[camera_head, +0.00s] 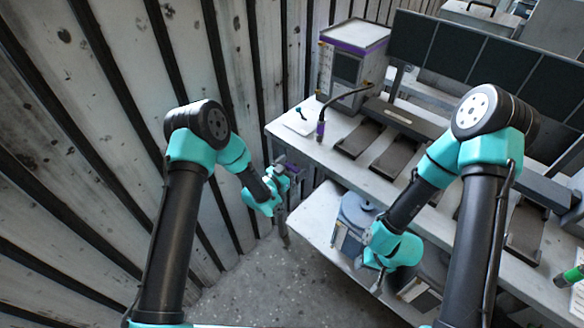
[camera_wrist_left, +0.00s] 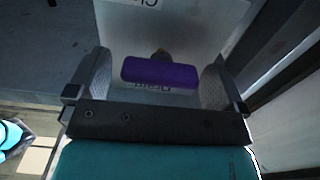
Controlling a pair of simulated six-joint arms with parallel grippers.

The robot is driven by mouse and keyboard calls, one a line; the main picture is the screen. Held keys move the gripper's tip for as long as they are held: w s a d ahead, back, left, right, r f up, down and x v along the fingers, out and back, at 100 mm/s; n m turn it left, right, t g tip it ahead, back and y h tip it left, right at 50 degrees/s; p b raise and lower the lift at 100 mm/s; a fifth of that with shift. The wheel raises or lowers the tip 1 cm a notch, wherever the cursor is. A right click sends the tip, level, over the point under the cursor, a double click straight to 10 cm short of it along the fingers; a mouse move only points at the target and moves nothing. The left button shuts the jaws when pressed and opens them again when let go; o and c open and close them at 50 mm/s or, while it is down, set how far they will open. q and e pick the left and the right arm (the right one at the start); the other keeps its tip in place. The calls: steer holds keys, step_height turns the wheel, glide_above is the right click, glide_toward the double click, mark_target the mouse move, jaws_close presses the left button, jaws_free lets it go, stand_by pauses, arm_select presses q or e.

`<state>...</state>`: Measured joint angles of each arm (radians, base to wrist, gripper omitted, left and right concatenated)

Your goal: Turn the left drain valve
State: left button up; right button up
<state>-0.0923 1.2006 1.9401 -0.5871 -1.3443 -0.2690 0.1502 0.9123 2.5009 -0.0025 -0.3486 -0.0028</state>
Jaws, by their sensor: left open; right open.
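The left drain valve shows in the left wrist view as a purple bar handle (camera_wrist_left: 150,73) on a short dark stem, with a partly covered label beside it. It lies roughly crosswise between the two fingers of my left gripper (camera_wrist_left: 157,82), which are open with a gap on either side of it. In the head view my left gripper (camera_head: 284,170) is at the left end of the bench, with a bit of purple showing beside it. My right gripper (camera_head: 380,274) is open and empty, low in front of the bench near the lower shelf.
The grey bench (camera_head: 283,128) carries a purple-trimmed box (camera_head: 345,65), a purple-tipped hose (camera_head: 320,130) and several dark trays. A round-topped grey unit (camera_head: 357,212) stands on the lower shelf (camera_head: 318,212). A slatted wall (camera_head: 90,130) rises close on the left. The floor (camera_head: 270,285) is clear.

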arm_select(q)
steer(key=shift+c, duration=0.5)
steer(key=c, duration=0.8)
